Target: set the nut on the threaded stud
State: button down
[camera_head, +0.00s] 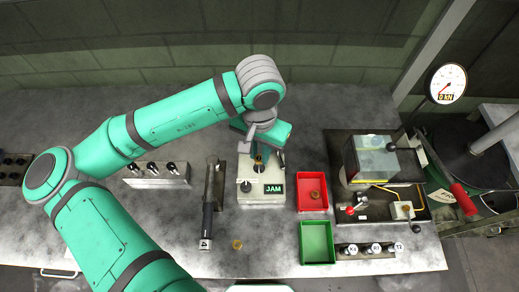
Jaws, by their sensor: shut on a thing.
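My gripper (260,154) hangs over the white fixture (262,196) with the green "JAM" display, at the middle of the bench. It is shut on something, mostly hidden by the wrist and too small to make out. A small brass-coloured piece (258,167) shows just below the fingers. I cannot tell whether it is the nut or part of the stud, or whether the two touch. A brass-coloured ring or nut (237,244) lies loose on the bench in front of the fixture. Another small brownish piece (315,195) lies in the red tray (304,208).
A green tray (304,256) looks empty.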

jog(key=c, duration=1.5)
grip_release()
jog(key=shift+c, duration=0.2)
notch_tip(320, 180, up, 11)
jog(key=shift+f, duration=0.15)
